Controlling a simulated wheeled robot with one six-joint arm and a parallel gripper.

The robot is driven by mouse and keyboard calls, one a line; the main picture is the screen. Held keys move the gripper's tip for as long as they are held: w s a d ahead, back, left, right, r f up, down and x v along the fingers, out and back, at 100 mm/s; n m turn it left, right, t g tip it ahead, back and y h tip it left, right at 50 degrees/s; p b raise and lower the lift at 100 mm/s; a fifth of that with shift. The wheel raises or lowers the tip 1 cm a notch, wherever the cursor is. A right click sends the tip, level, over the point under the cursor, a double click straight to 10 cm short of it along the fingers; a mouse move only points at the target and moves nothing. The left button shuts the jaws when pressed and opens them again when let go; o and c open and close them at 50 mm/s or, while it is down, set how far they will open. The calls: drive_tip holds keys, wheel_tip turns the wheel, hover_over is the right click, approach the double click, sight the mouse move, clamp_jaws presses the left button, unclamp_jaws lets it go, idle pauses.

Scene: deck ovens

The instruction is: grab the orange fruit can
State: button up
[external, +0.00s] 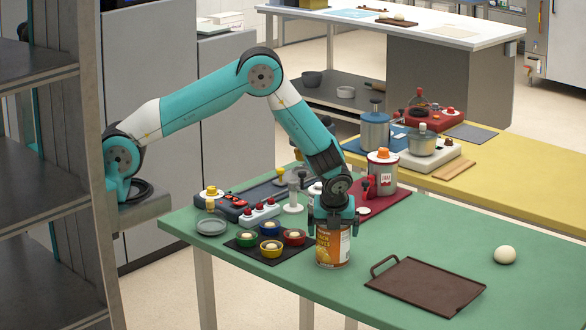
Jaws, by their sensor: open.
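The orange fruit can (331,251) stands upright on the green table, with an orange label and a paler back part. My gripper (333,222) points down right over the can. Its fingers reach to the can's upper part, and its body hides the can's top. The jaws are open; whether the fingers touch the can's sides cannot be made out.
Small coloured bowls on a dark mat (245,251) sit just left of the can. A brown tray (425,286) with a handle lies to its right, and a pale round ball (505,254) farther right. A white-and-red canister (382,172) stands behind.

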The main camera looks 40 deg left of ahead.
drive_tip(key=c, duration=0.9)
drive_tip(key=shift+c, duration=0.9)
drive_tip(key=shift+r, duration=0.15)
